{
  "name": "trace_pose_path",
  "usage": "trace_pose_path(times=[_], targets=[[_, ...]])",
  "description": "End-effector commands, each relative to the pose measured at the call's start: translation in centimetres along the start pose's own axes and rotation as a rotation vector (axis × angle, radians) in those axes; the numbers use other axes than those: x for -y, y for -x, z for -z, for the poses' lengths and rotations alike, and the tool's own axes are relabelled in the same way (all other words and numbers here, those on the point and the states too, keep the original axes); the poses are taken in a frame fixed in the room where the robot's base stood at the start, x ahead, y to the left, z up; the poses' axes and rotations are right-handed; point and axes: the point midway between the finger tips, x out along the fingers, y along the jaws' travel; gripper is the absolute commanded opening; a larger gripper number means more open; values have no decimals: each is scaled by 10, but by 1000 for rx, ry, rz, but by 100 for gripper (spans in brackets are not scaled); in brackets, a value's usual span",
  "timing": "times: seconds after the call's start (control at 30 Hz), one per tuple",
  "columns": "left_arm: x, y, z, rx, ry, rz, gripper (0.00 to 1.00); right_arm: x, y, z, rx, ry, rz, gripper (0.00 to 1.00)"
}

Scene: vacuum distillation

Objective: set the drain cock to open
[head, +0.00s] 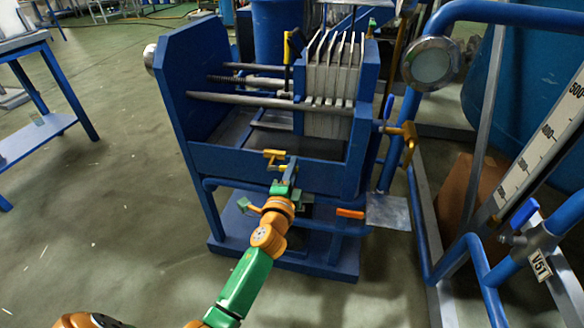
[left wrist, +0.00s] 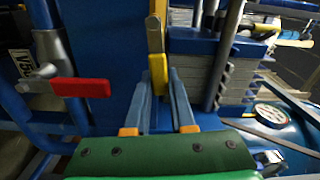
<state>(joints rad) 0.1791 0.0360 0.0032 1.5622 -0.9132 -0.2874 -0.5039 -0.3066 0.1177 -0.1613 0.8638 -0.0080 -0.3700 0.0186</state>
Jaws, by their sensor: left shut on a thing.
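A small yellow handle (head: 274,154) stands at the front rail of the blue plate press (head: 262,162). I cannot tell for certain that it is the drain cock. My left gripper (head: 284,172) reaches up to it from below, with a green and orange wrist. In the left wrist view, the two blue fingers of the gripper (left wrist: 161,76) are closed against the sides of a yellow handle (left wrist: 157,45), which stands upright between the fingertips. The fingers hide part of its base. My right gripper is not in view.
An orange lever (head: 350,213) sits low at the press's right front. A yellow valve (head: 406,132) and a blue-handled valve tagged V51 (head: 524,213) stand to the right among blue pipes. A red lever (left wrist: 80,88) is left in the wrist view.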

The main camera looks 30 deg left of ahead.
Motion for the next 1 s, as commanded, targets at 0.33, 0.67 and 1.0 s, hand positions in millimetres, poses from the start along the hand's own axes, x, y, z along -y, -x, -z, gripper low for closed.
trace_pose_path(times=[0.33,0.67,1.0], targets=[[-8,0,0,0,-93,-4,0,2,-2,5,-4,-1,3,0],[-8,0,0,0,-103,-4,0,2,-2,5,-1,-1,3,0],[-7,0,0,0,-103,-2,52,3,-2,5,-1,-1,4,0]])
